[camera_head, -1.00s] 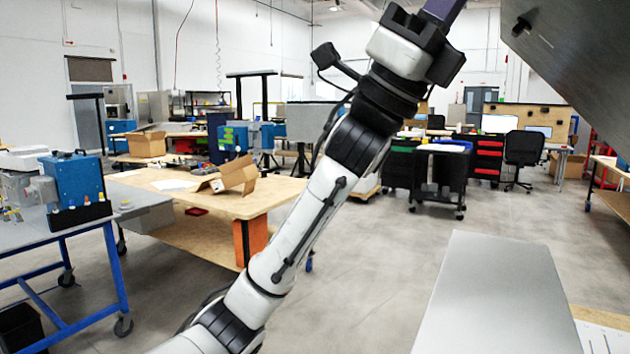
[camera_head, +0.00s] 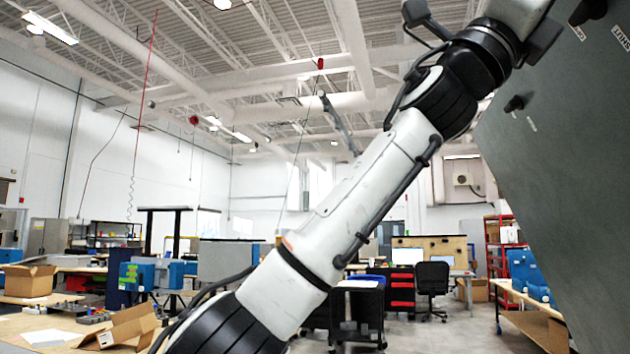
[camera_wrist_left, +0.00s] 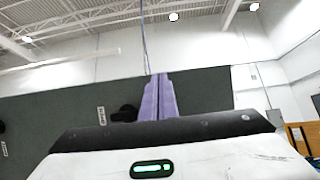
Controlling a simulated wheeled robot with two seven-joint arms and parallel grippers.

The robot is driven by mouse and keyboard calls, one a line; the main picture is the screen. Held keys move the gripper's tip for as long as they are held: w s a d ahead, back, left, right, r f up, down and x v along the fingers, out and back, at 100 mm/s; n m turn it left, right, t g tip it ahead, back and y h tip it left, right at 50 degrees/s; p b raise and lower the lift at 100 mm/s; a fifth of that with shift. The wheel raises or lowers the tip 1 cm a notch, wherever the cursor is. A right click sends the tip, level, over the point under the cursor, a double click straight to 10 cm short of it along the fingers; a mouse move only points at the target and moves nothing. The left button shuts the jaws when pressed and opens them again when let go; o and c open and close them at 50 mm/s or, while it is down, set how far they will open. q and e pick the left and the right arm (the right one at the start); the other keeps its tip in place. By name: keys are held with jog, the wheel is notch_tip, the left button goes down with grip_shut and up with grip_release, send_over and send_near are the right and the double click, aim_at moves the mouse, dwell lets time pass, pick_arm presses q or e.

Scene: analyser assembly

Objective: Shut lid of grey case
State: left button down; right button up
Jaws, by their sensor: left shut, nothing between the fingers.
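The grey case's lid (camera_head: 560,170) is the large dark grey panel at the right of the head view. It stands raised and tilted, with black knobs and small white labels on its face. In the left wrist view the lid (camera_wrist_left: 50,115) spans the background behind my gripper. My left arm reaches up to the right in front of the lid; its fingers are outside the head view. In the wrist view my left gripper (camera_wrist_left: 159,82) shows purple fingers shut together and empty. Whether they touch the lid I cannot tell. The case body and my right gripper are not in view.
A wooden bench with an open cardboard box (camera_head: 122,327) is at the lower left. A black cart (camera_head: 350,305), an office chair (camera_head: 432,285) and a bench with blue units (camera_head: 530,275) stand farther back. The space left of the lid above the benches looks open.

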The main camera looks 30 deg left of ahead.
pick_arm(q)
jog(key=shift+w+d+r+y, duration=0.15)
jog(key=shift+w+d+r, duration=0.1)
jog(key=shift+d, duration=0.4)
jog(key=shift+w+d+r+y, duration=0.15)
jog(key=shift+d+r, duration=0.1)
jog(key=shift+d, duration=0.4)
jog(key=s+a+f+b, duration=0.2)
jog(key=a+b, duration=0.1)
jog(key=a, duration=0.3)
jog(key=s+a+f+b, duration=0.2)
jog(key=a, duration=0.4)
jog(key=shift+a+f+b, duration=0.25)
jog(key=shift+a+b, duration=0.15)
